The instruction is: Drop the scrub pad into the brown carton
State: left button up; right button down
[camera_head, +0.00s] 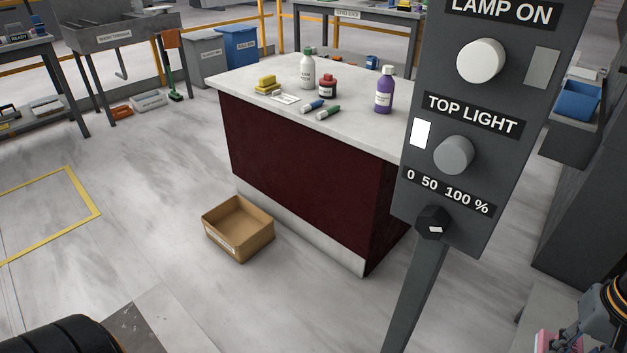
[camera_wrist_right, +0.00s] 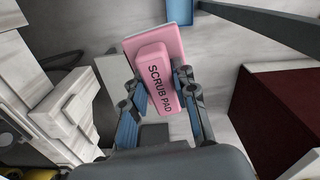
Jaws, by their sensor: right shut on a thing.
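The pink scrub pad (camera_wrist_right: 160,80), lettered SCRUB PAD, is held between the blue-padded fingers of my right gripper (camera_wrist_right: 163,100) in the right wrist view. My right gripper is shut on it. In the head view, a bit of the pink pad (camera_head: 556,342) shows at the bottom right corner, beside my right arm. The brown carton (camera_head: 238,247) stands open on the floor left of the counter, well apart from the pad. Its visible inside looks empty. My left gripper is not in view.
A dark red counter (camera_head: 300,170) carries bottles, markers and a yellow sponge (camera_head: 266,85). A grey control panel on a post (camera_head: 415,295) stands between the carton and my right arm. The floor left of the carton is clear.

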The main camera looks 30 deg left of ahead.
aim_at(243, 233)
jog(key=j+z, duration=0.15)
jog(key=z, duration=0.3)
jog(key=j+z, duration=0.1)
jog(key=z, duration=0.4)
jog(key=k+j+z, duration=0.1)
jog(key=z, duration=0.35)
jog(key=k+z, duration=0.25)
jog(key=k+u, duration=0.15)
jog(key=u, duration=0.35)
jog(key=k+j+u, duration=0.1)
jog(key=u, duration=0.4)
jog(key=k+u, duration=0.1)
jog(key=u, duration=0.8)
jog(key=k+j+u, duration=0.1)
jog(key=u, duration=0.35)
jog(key=k+u, duration=0.1)
jog(key=u, duration=0.35)
